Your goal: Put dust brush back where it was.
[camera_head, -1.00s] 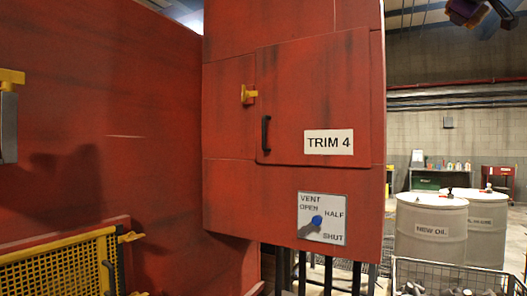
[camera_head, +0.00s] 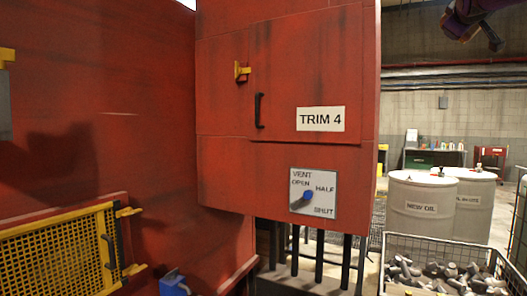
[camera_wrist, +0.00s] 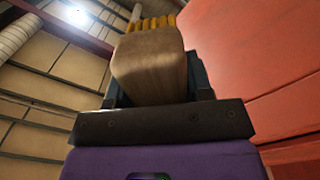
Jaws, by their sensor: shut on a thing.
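In the wrist view my gripper (camera_wrist: 158,88) is shut on the dust brush (camera_wrist: 150,62), a brown wooden block with yellowish bristles at its far end. Its dark fingers sit on both sides of the block. The brush points up and away from the palm, with nothing touching its bristles that I can see. In the head view only a purple and dark piece of my arm shows at the top right corner; the brush cannot be made out there. No clearly marked place for the brush is visible.
A red cabinet labelled TRIM 4 (camera_head: 285,80) has a shut door and a vent dial (camera_head: 308,195). A yellow mesh guard (camera_head: 60,262) is at lower left, beside a blue object (camera_head: 174,284). A wire crate of metal parts (camera_head: 492,258) and oil drums (camera_head: 423,215) stand right.

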